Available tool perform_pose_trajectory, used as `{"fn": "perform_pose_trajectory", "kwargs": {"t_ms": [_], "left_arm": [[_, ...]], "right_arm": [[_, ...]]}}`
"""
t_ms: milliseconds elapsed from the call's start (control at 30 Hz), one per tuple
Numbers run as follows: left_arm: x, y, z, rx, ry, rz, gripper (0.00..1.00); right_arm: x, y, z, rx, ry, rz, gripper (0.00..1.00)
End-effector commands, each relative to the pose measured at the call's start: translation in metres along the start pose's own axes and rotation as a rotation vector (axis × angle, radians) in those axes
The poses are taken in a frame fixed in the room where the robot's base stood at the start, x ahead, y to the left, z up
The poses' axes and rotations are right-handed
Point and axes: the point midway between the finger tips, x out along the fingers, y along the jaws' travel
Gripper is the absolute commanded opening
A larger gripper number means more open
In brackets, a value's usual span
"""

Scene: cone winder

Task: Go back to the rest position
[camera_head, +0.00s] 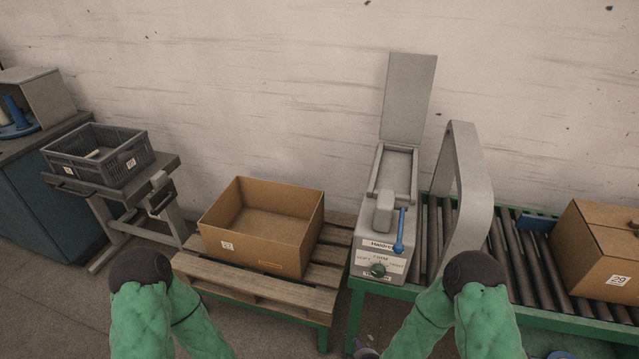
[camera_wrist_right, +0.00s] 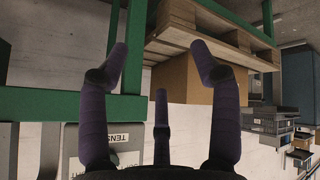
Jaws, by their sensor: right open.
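My right gripper (camera_wrist_right: 160,62) is in the right wrist view, its dark purple fingers spread apart with nothing between them. Beyond its fingers are a green frame and a wooden pallet, so it hangs in front of the stands without visibly touching anything. In the head view my two green arms are bent, with dark elbows near the bottom edge. My left gripper is out of the picture.
An open, empty cardboard box (camera_head: 265,223) sits on a wooden pallet (camera_head: 250,291). A grey machine (camera_head: 379,255) with a blue lever stands beside a roller conveyor (camera_head: 533,272) carrying a closed carton (camera_head: 600,255). A grey crate (camera_head: 97,156) sits on a cart at left. Floor shows at lower left.

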Motion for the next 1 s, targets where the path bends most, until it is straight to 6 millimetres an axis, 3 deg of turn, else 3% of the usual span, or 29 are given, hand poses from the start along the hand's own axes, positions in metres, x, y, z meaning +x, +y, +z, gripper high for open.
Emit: {"fn": "perform_pose_trajectory", "kwargs": {"t_ms": [300,500,700,1000], "left_arm": [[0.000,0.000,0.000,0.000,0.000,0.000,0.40],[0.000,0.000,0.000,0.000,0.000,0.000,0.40],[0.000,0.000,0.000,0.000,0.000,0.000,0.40],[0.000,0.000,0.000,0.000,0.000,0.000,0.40]], "right_arm": [[-0.025,-0.065,0.046,0.639,-0.252,-0.306,0.64],[-0.051,-0.097,0.069,0.943,-0.454,-0.401,0.64],[-0.065,-0.110,0.078,1.071,-0.558,-0.426,0.64],[-0.066,-0.111,0.078,1.082,-0.566,-0.427,0.64]]}}
